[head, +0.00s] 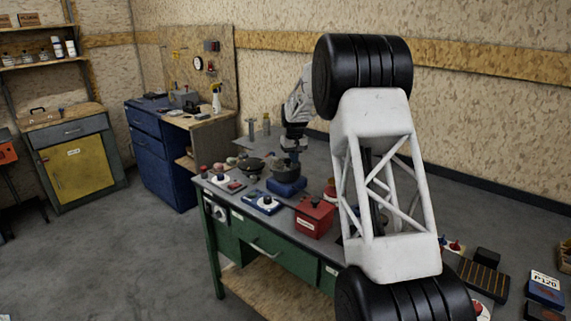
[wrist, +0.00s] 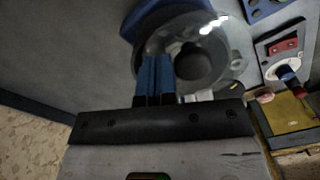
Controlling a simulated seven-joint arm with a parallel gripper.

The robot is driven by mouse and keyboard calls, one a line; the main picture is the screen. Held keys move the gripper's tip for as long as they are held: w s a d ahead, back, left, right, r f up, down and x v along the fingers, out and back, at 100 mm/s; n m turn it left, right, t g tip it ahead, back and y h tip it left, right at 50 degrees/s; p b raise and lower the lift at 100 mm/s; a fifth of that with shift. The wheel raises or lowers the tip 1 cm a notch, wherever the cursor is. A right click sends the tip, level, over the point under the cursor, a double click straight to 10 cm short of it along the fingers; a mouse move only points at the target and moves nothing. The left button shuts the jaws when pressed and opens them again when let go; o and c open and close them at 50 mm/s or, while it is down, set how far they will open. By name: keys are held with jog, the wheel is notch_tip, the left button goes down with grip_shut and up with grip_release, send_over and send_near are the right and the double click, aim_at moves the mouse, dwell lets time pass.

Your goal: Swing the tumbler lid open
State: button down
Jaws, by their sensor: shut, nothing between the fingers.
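The tumbler (head: 287,185) stands on the bench in the head view, a dark round bowl on a blue base. In the wrist view its clear, shiny round lid (wrist: 222,62) shows over the bowl, with a dark round centre. The blue base also shows there, at the top. I cannot tell for sure whether the lid lies fully flat. My gripper (wrist: 155,62) points at the left part of the lid and rim, with its blue fingers together and empty. In the head view my gripper (head: 290,152) is right above the tumbler; contact cannot be made out.
A dark pan-like bowl (head: 250,165) stands left of the tumbler. A red box (head: 314,217) and a blue device with a white dial (head: 265,202) sit in front. My white arm link hides much of the bench's right side.

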aim_at(286, 161)
jog(key=shift+s+a, duration=0.5)
jog(key=shift+a, duration=0.2)
jog(key=shift+s+a, duration=0.55)
jog(key=shift+a, duration=0.5)
jog(key=shift+s+a, duration=0.35)
jog(key=shift+a, duration=0.75)
jog(key=shift+s+a, duration=0.15)
jog(key=shift+a, duration=0.85)
